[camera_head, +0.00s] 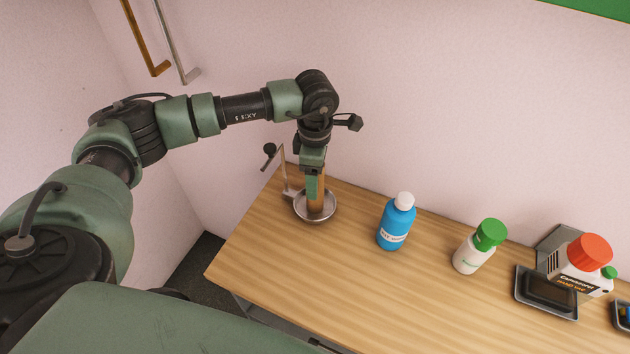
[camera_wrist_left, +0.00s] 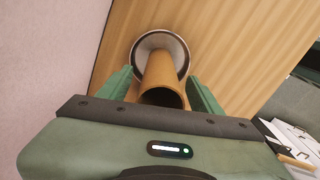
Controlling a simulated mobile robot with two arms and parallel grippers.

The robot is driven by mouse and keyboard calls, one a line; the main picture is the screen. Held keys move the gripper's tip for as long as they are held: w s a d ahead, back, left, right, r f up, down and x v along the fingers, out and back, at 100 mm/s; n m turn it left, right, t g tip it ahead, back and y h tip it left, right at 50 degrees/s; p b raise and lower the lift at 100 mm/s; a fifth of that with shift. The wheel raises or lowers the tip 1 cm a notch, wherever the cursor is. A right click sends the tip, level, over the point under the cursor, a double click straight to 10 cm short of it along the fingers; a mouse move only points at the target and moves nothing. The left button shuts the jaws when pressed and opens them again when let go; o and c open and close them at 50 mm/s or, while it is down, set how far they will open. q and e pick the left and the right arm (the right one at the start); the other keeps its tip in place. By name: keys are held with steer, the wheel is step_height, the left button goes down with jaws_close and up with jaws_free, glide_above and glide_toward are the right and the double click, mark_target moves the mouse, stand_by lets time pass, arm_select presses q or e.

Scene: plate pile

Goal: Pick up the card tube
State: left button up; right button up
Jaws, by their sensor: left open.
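The card tube (camera_head: 316,196) is a brown cylinder that stands upright in a round metal dish (camera_head: 330,213) at the left end of the wooden table. My left gripper (camera_head: 314,185) points down over the tube. In the left wrist view, the tube (camera_wrist_left: 161,78) shows its open top end between the two green fingers of the gripper (camera_wrist_left: 160,90). The fingers are open, one on each side of the tube, with gaps visible. The gripper hides the tube's top in the head view. My right gripper is not in view.
A metal stand with a dark knob (camera_head: 269,150) is close behind the dish. Right of it are a blue bottle (camera_head: 396,225), a green-capped bottle (camera_head: 477,249), a black tray (camera_head: 546,292) and a red-capped container (camera_head: 583,264). The table front (camera_head: 330,290) is clear.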

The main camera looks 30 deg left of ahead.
arm_select(q)
steer(key=shift+f, duration=1.15)
steer(key=c, duration=1.4)
steer(key=shift+r, duration=0.1)
